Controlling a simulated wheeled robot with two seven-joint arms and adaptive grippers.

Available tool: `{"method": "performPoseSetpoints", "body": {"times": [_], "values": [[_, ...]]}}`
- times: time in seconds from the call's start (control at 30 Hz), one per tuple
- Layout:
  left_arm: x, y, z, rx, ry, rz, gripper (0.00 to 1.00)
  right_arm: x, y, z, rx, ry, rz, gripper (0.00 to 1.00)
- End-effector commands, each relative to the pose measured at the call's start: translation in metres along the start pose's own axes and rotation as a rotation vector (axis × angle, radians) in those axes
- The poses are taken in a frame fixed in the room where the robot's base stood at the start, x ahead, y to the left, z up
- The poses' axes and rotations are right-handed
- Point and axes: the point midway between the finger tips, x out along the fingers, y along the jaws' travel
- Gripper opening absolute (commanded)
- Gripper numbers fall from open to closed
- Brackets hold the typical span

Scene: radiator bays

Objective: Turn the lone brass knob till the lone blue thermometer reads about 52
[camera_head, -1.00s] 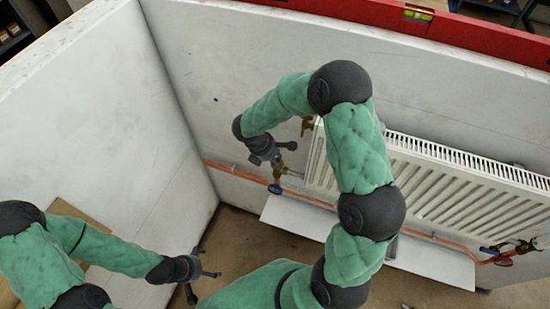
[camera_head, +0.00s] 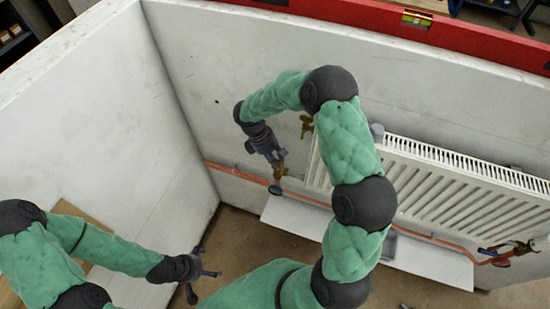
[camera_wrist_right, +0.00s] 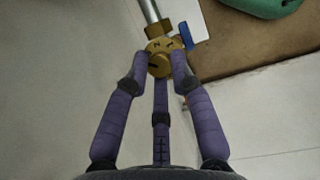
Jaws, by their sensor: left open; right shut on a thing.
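My right gripper (camera_wrist_right: 160,62) is shut on a round brass knob (camera_wrist_right: 158,46), which has dark marks on its face, at the end of a metal pipe. In the head view my right gripper (camera_head: 279,161) is at the left end of the radiator, with its fingers largely hiding the knob. A dark blue round piece (camera_head: 275,190), probably the thermometer, sits just below on the copper pipe. A blue part (camera_wrist_right: 187,36) shows beside the knob in the wrist view. No reading is legible. My left gripper (camera_head: 211,262) is open and empty at the lower left.
The white radiator (camera_head: 460,190) hangs on the back wall. A brass fitting (camera_head: 306,125) is near its upper left end, and brass valve parts (camera_head: 524,247) are at its right end. A white board (camera_head: 430,262) lies below. A red beam (camera_head: 480,35) tops the wall.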

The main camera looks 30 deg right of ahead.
Motion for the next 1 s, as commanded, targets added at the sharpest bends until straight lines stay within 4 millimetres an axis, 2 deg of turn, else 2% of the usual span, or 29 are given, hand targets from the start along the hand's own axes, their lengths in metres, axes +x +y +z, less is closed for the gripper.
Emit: {"method": "performPoseSetpoints", "body": {"times": [0.3, 0.77, 0.8, 0.83, 0.87, 1.0], "values": [[-0.002, 0.0007, 0.0001, 0.0, 0.0, 0.0, 1.0, 0.0001, 0.0003, 0.0023, 0.093, -0.007, -0.041, 0.0], [-0.0021, 0.0007, 0.0001, 0.0, 0.0, 0.0, 1.0, 0.0004, 0.0001, 0.0024, 0.103, -0.008, -0.045, 0.0], [-0.0021, 0.0007, 0.0001, 0.0, 0.0, 0.0, 1.0, 0.0004, 0.0, 0.0025, 0.103, -0.008, -0.046, 0.32], [-0.0021, 0.0007, 0.0001, 0.0, 0.0, 0.0, 1.0, 0.0004, 0.0, 0.0025, 0.103, -0.008, -0.046, 0.41], [-0.0021, 0.0007, 0.0001, 0.0, 0.0, 0.0, 1.0, 0.0004, 0.0, 0.0023, 0.103, -0.007, -0.046, 0.46], [-0.002, 0.0007, 0.0001, 0.0, 0.0, 0.0, 1.0, 0.0003, 0.0003, 0.0015, 0.103, -0.005, -0.044, 0.46]]}}
